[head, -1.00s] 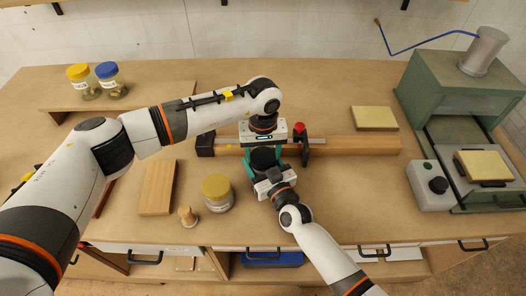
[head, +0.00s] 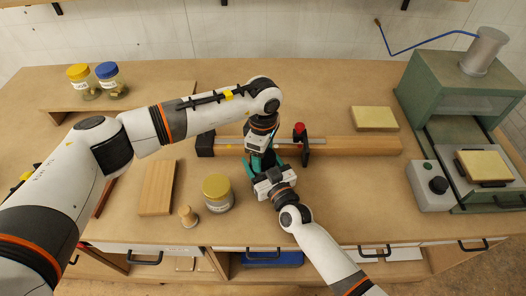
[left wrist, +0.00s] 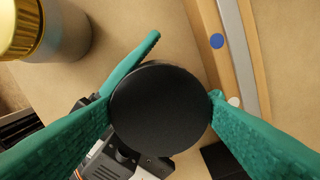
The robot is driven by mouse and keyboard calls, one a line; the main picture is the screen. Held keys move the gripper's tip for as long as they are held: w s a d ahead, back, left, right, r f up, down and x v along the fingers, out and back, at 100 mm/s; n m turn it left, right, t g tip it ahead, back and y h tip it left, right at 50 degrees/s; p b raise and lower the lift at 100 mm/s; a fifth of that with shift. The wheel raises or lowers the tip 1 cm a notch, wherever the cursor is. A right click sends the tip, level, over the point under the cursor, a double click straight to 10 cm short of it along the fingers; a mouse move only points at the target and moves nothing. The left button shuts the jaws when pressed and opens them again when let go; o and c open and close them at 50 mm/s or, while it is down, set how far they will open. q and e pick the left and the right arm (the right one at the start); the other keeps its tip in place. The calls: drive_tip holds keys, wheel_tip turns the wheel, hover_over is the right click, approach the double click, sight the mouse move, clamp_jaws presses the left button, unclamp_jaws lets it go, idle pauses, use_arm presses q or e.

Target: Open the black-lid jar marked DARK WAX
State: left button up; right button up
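The black lid (left wrist: 161,108) of a jar fills the middle of the left wrist view, seen from above. The teal fingers of my left gripper (left wrist: 161,106) touch it on opposite sides, so it is shut on the lid. In the head view my left gripper (head: 259,157) points down over the jar, which is mostly hidden by the grippers. My right gripper (head: 262,170) comes from the front at jar height, and one of its fingers shows beside the lid in the left wrist view. Its grip on the jar body is hidden beneath the lid.
A yellow-lid jar (head: 217,193) and a small wooden knob (head: 187,216) stand left of the grippers. A long wooden beam with a clamp (head: 350,146) lies just behind. Yellow-lid and blue-lid jars (head: 109,80) stand at back left. A green machine (head: 450,95) is at right.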

use_arm(q)
drive_tip(key=shift+o, duration=1.3)
drive_tip(key=shift+r, duration=2.3)
drive_tip(key=shift+c, duration=0.3)
wheel_tip(320, 180, up, 3)
drive_tip(key=m, duration=0.4)
drive_tip(key=shift+m, duration=0.3)
drive_tip(key=shift+f, duration=3.85)
drive_tip(key=c, duration=1)
drive_tip(key=n, duration=0.6)
drive_tip(key=shift+n, duration=0.4)
